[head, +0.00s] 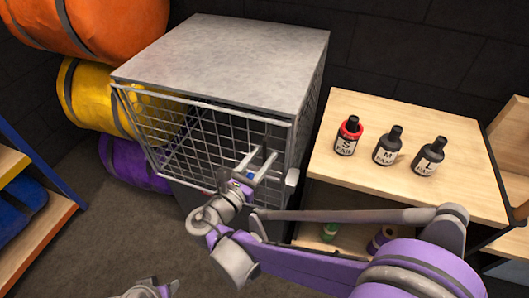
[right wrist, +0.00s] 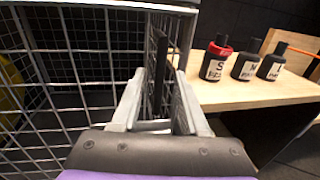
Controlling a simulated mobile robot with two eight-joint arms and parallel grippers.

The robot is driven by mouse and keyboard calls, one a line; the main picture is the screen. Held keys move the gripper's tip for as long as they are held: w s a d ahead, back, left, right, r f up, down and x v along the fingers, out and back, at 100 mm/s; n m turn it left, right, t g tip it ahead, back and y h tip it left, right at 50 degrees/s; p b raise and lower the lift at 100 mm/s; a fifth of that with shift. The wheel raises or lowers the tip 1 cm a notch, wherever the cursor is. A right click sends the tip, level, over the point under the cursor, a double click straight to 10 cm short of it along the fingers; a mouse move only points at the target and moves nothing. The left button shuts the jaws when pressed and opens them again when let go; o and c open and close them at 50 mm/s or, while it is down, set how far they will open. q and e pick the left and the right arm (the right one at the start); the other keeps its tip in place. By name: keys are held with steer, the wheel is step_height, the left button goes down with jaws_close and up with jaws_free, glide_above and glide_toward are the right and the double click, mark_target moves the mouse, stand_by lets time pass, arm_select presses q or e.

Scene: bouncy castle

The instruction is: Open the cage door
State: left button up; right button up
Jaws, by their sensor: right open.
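The grey cage (head: 225,60) stands in the middle of the head view, with a solid top and wire-mesh sides. Its wire-mesh door (head: 185,135) is at the front and also fills the left of the right wrist view (right wrist: 60,90). I cannot tell whether it is fully closed. My right gripper (head: 263,160) is open at the right part of the cage front. In the right wrist view, its fingers (right wrist: 160,105) stand on either side of a dark upright bar; contact is unclear. My left gripper (head: 152,290) is partly visible at the bottom edge, its jaws unclear.
A wooden shelf (head: 405,185) right of the cage holds three dark labelled bottles (head: 388,147). Orange (head: 105,35), yellow (head: 95,98) and purple (head: 130,165) rolls are stacked left of the cage. Another shelf (head: 35,235) is at far left. Floor in front is clear.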

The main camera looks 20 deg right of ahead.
steer(key=shift+x, duration=0.8)
jaws_close()
stand_by(0.9)
